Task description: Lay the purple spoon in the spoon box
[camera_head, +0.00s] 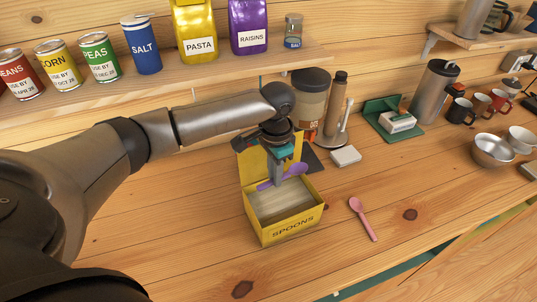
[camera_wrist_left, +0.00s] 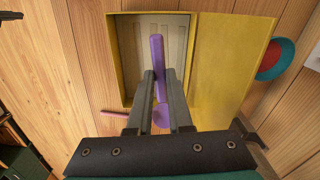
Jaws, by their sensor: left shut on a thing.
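The purple spoon (camera_head: 295,171) is held level over the open yellow spoon box (camera_head: 290,227), near its back edge. It also shows in the left wrist view (camera_wrist_left: 157,60), running between the fingers. My left gripper (camera_head: 277,180) points down and is shut on the spoon; its fingers show in the left wrist view (camera_wrist_left: 160,95). The box, marked SPOONS, has its lid (camera_wrist_left: 232,60) raised at the back. The box floor looks empty in both views. My right gripper is in neither view.
A pink spoon (camera_head: 364,218) lies on the wooden counter right of the box. A shelf with cans runs above.

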